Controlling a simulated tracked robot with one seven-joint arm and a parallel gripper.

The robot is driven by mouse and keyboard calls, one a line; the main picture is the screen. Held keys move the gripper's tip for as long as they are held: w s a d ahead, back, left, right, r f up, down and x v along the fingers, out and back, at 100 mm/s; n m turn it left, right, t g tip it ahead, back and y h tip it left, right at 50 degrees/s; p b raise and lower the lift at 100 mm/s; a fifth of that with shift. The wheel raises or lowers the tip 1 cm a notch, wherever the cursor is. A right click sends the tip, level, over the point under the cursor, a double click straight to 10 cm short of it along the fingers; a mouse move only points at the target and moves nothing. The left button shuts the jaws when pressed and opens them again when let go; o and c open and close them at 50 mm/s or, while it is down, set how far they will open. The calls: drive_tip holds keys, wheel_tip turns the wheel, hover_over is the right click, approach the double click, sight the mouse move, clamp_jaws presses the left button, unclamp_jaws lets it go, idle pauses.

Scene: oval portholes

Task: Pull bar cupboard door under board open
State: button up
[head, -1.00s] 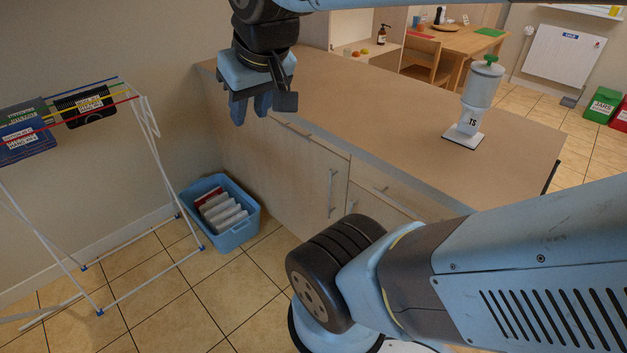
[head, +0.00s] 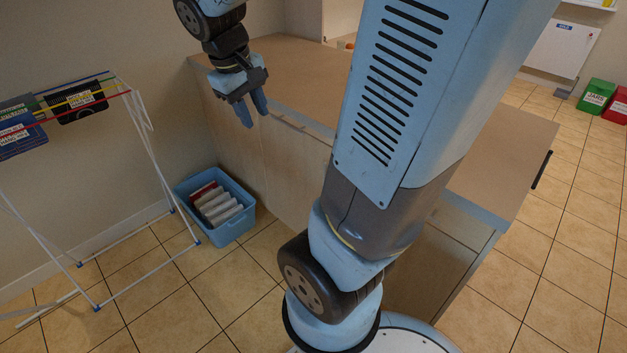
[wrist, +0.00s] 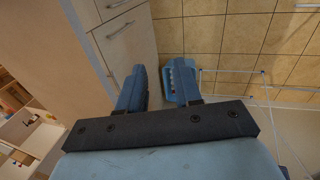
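In the head view, a long wooden counter board (head: 275,62) tops pale cupboard fronts (head: 290,175). My arm hides the middle of these fronts, and I see no long bar handle there now. In the wrist view, a cupboard front (wrist: 128,50) lies left of my fingers, with metal bar handles (wrist: 121,29) on it, partly cut by the frame and my left finger. My gripper (head: 256,119) hangs near the counter's left front edge, apart from any handle. It is open and empty, with a clear gap between the fingers in the wrist view (wrist: 160,75).
A blue basket (head: 232,230) with several items stands on the tiles left of the cupboard. A white drying rack (head: 160,160) stands farther left. Green (head: 595,97) and red (head: 617,105) bins are far right. Tiled floor (head: 200,290) is clear in front.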

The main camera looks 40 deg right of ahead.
drive_tip(key=w+d+f+n+g+h, duration=0.2)
drive_tip(key=w+d+f, duration=0.15)
drive_tip(key=f, duration=0.35)
drive_tip(key=w+d+f+n+g+h, duration=0.1)
drive_tip(key=w+d+f+g+h, duration=0.2)
drive_tip(key=f, duration=0.4)
drive_tip(key=w+d+f+n+g+h, duration=0.1)
drive_tip(key=w+d+f+n+h, duration=0.2)
drive_tip(key=f, duration=0.4)
drive_tip(key=w+d+f+n+t+h, duration=0.1)
drive_tip(key=d+f+n+h, duration=0.15)
drive_tip(key=f, duration=0.55)
drive_tip(key=d+f+n+t+h, duration=0.15)
drive_tip(key=f+n, duration=0.25)
drive_tip(key=f, duration=0.4)
drive_tip(key=w+d+f+n+t+h, duration=0.1)
drive_tip(key=d+f+n+h, duration=0.2)
drive_tip(key=f, duration=0.5)
drive_tip(key=s+d, duration=0.1)
drive_tip(key=d, duration=1.2)
drive_tip(key=shift+s+d+f, duration=0.2)
drive_tip(key=shift+s+d, duration=0.1)
drive_tip(key=shift+s, duration=0.05)
clamp_jaws()
